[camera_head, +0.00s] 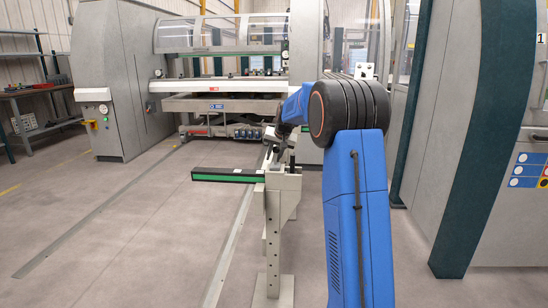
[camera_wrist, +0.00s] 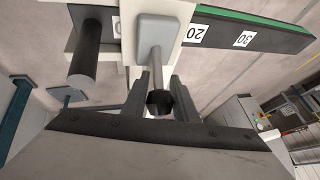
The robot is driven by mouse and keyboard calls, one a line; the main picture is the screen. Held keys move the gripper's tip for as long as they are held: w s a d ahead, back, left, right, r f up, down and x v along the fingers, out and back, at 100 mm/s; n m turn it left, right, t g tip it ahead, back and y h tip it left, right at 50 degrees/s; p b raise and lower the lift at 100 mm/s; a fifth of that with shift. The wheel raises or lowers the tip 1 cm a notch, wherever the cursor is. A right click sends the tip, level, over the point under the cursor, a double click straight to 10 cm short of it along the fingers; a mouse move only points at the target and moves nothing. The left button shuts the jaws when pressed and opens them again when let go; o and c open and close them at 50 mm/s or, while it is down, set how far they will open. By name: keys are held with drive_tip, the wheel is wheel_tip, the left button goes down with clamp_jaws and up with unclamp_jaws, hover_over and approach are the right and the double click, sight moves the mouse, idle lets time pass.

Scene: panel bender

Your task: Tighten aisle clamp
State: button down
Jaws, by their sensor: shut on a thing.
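The aisle clamp sits on top of a pale upright post (camera_head: 272,235) in the head view. Its thin grey clamp lever (camera_wrist: 156,68) comes out of a rounded grey plate (camera_wrist: 165,28) in the wrist view and ends in a dark round tip. My gripper (camera_wrist: 160,98) has its two dark fingers on either side of this lever end, shut on it. In the head view my gripper (camera_head: 275,141) is small above the post top, partly hidden by my arm, so the grip is unclear there.
A green-striped bar (camera_head: 228,176) reaches left from the post; its number labels (camera_wrist: 196,33) show in the wrist view. A dark cylinder (camera_wrist: 88,55) stands beside the lever. The panel bender (camera_head: 215,90) is behind. A grey cabinet (camera_head: 468,130) is right. Floor at left is clear.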

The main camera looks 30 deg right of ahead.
drive_tip(key=c, duration=1.4)
unclamp_jaws()
drive_tip(key=shift+w+d, duration=0.1)
drive_tip(key=shift+c, duration=0.2)
drive_tip(key=d+v, duration=0.1)
drive_tip(key=v, duration=1.6)
drive_tip(key=shift+a, duration=0.5)
drive_tip(key=shift+r, duration=0.1)
